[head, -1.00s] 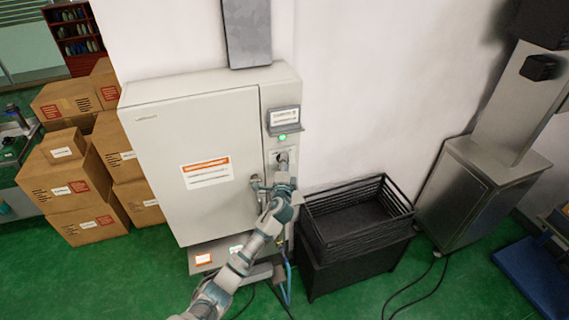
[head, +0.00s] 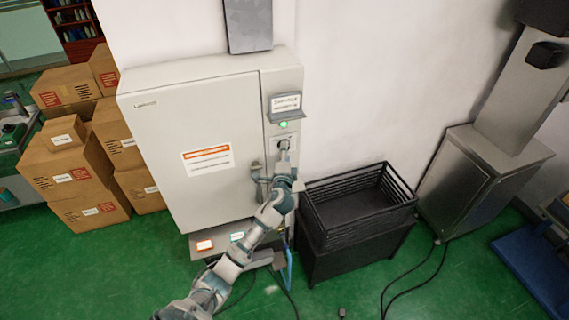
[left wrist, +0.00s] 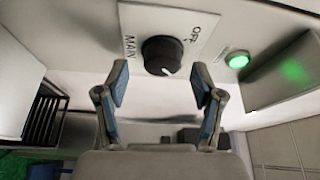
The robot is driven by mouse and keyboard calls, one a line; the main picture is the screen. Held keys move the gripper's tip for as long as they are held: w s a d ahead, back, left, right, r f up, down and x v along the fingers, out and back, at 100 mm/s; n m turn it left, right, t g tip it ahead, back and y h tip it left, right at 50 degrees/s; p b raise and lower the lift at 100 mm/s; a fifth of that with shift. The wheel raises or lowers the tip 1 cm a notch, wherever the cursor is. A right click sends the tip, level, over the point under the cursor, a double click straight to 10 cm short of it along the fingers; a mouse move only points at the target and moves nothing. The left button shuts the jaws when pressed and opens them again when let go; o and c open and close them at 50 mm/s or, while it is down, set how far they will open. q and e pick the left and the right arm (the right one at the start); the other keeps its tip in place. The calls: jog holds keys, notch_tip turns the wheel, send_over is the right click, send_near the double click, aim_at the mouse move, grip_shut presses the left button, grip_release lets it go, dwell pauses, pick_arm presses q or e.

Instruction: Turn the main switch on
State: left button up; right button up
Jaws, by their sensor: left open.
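The main switch is a round black knob (left wrist: 162,56) on a white plate (left wrist: 185,22) marked OFF and MAIN. A small white mark shows on the knob's edge facing my gripper. In the head view the switch plate (head: 294,143) sits on the right strip of the grey cabinet (head: 150,160), partly hidden by my gripper. My left gripper (left wrist: 159,80) is open, with one blue-padded finger on each side below the knob. The knob lies just ahead, centred between the fingertips, and they appear apart from it. My right gripper is in neither view.
A lit green lamp (head: 283,124) is above the switch, under a small label holder (head: 286,104). A cabinet handle (head: 258,178) stands beside my gripper. A black wire basket (head: 345,238) is to the right, and cardboard boxes (head: 75,180) are at the left.

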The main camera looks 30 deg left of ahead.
pick_arm(q)
jog(key=v, duration=1)
jog(key=shift+f, duration=0.1)
jog(key=s+d+f+n+g+h+b, duration=0.1)
jog(key=s+d+f+g+h+b, duration=0.15)
jog(key=f, duration=1.75)
jog(key=s+d+f+g+h+b, duration=0.1)
jog(key=s+f+g+h+b, duration=0.2)
jog(key=f, duration=1.7)
jog(key=s+d+f+n+g+h+b, duration=0.1)
jog(key=s+d+f+n+g, duration=0.1)
jog(key=s+f, duration=0.75)
jog(key=s+d+f+n+g, duration=0.1)
jog(key=s+f+g, duration=0.2)
jog(key=s+f, duration=0.65)
jog(key=s+d+f+n+g+b, duration=0.1)
jog(key=s+f, duration=0.5)
jog(key=s, duration=0.3)
jog(key=s+d+f+n+g+h+b, duration=0.1)
jog(key=s+d+f+n+g, duration=0.1)
jog(key=s+f, duration=0.4)
jog(key=s+d+f+n+g+h+b, duration=0.1)
jog(key=s+f, duration=0.5)
jog(key=s, duration=0.8)
jog(key=shift+d+n+g, duration=0.45)
jog(key=shift+d+n, duration=0.15)
